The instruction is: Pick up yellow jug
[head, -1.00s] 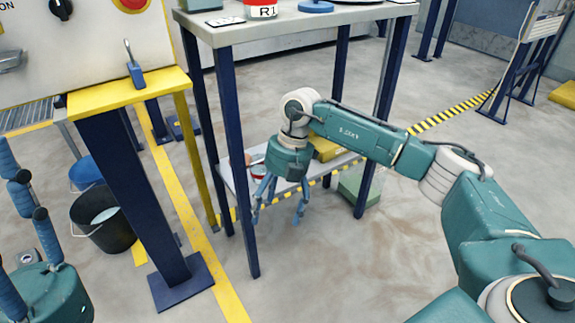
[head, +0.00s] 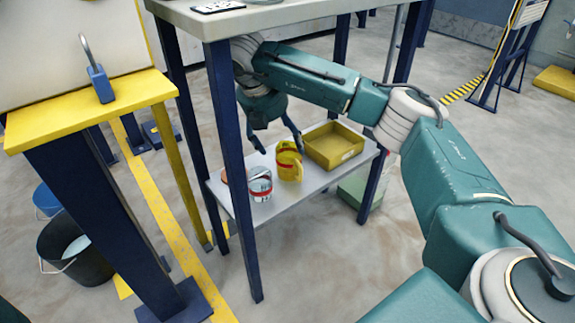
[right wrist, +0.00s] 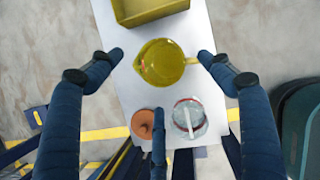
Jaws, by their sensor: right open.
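The yellow jug (head: 289,161) with a red band stands upright on the lower shelf (head: 278,206) of a blue-legged table. In the right wrist view the jug (right wrist: 161,62) is seen from above, its handle pointing right. My right gripper (head: 277,146) is open, just above and behind the jug under the tabletop. In the right wrist view two fingers of the right gripper (right wrist: 160,75) are spread to either side of the jug, and a third finger points at it from below. The gripper holds nothing. My left gripper is not in view.
A yellow tray (head: 333,146) sits right of the jug. A white-and-red jug (head: 260,184) stands close on the left, beside a small orange-brown item (right wrist: 143,123). The table legs (head: 228,150) and tabletop (head: 300,12) bound the space. A black bucket (head: 77,247) stands on the floor.

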